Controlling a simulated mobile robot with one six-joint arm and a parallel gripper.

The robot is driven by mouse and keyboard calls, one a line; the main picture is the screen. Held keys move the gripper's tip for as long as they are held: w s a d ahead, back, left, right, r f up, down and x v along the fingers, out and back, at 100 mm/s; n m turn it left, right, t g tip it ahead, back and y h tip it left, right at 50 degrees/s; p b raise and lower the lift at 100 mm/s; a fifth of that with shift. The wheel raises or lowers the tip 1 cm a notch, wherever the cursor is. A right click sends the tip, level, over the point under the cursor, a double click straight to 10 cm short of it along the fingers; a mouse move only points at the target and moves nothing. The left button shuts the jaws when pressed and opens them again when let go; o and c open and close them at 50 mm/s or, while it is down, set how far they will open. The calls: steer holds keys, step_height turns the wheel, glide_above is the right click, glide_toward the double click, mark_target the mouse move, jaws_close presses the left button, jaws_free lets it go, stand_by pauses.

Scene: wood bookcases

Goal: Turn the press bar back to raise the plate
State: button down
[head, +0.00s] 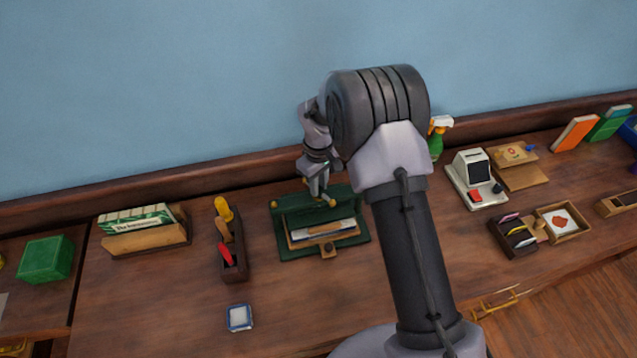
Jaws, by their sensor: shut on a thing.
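The press (283,244) is a dark green frame standing on the wooden worktop near the middle of the head view. A tan board or plate (345,239) with pale sheets and a dark edge lies inside it. A brass-coloured knob (331,203) shows at the top of the press, at my fingertips. My gripper (320,192) points down onto the top of the press and is shut on the press bar there. The bar is mostly hidden by my fingers, and my arm covers the area right of the press.
A blue-edged square (239,318) lies in front. A green spray bottle (437,138) stands behind my arm. A white device (476,180) stands at right. The worktop front is mostly clear.

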steer(key=shift+n+p, duration=0.35)
steer(key=shift+n, duration=1.55)
steer(key=shift+w, duration=0.1)
steer(key=c, duration=1.3)
jaws_free()
step_height(320, 180, up, 18)
steer(key=p, duration=0.2)
steer(key=shift+f+p, duration=0.25)
steer(key=shift+p, duration=0.1)
